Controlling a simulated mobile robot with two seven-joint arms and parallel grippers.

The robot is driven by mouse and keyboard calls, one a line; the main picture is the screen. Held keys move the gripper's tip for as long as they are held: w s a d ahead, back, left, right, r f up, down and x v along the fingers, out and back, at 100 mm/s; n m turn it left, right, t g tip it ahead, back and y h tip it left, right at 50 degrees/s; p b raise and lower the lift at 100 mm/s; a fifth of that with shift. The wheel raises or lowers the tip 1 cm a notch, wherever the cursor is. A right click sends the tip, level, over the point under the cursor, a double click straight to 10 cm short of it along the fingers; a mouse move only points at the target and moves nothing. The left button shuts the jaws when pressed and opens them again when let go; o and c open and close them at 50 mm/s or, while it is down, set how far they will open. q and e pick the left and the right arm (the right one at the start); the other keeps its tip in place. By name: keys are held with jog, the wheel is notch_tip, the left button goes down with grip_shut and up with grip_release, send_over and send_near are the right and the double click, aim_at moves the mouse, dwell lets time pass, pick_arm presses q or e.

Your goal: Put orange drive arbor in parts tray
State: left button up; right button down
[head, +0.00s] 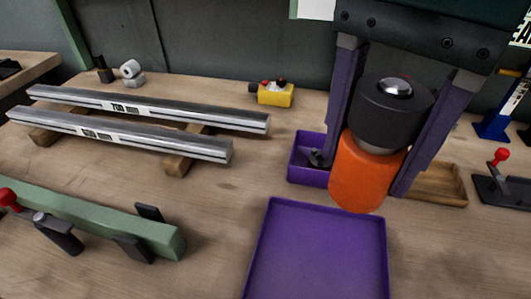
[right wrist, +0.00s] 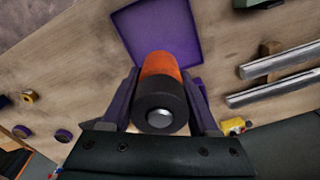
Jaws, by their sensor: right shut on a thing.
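The orange drive arbor (head: 366,176) has an orange body below and a dark collar with a metal cap on top. My right gripper (head: 378,165) is shut on it, with a purple finger on each side. It also shows between the fingers in the right wrist view (right wrist: 161,93). A large purple tray (head: 318,250), flat and empty where I see it, lies on the bench in front of the arbor. The arbor appears above the bench near the tray's far edge; its exact height I cannot tell. My left gripper is not in view.
A small purple bin (head: 308,173) with a dark part inside stands behind the arbor. A wooden tray (head: 438,184) is to its right. Two metal bars (head: 130,137) lie on wood blocks at left. A green fixture (head: 110,222) is at front left. A yellow box (head: 275,95) stands at the back.

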jog(key=f+b, duration=0.1)
jog(key=f, duration=0.2)
jog(key=shift+a+b, duration=0.35)
jog(key=f+b, duration=0.1)
jog(key=f, duration=0.4)
jog(key=f+b, duration=0.2)
jog(key=f, duration=0.4)
jog(key=f+b, duration=0.1)
jog(key=f, duration=0.4)
jog(key=shift+d+f+b, duration=0.25)
jog(key=shift+b, duration=0.1)
jog(key=shift+f, duration=0.2)
jog(key=shift+f, duration=0.1)
jog(key=shift+c, duration=0.7)
grip_release()
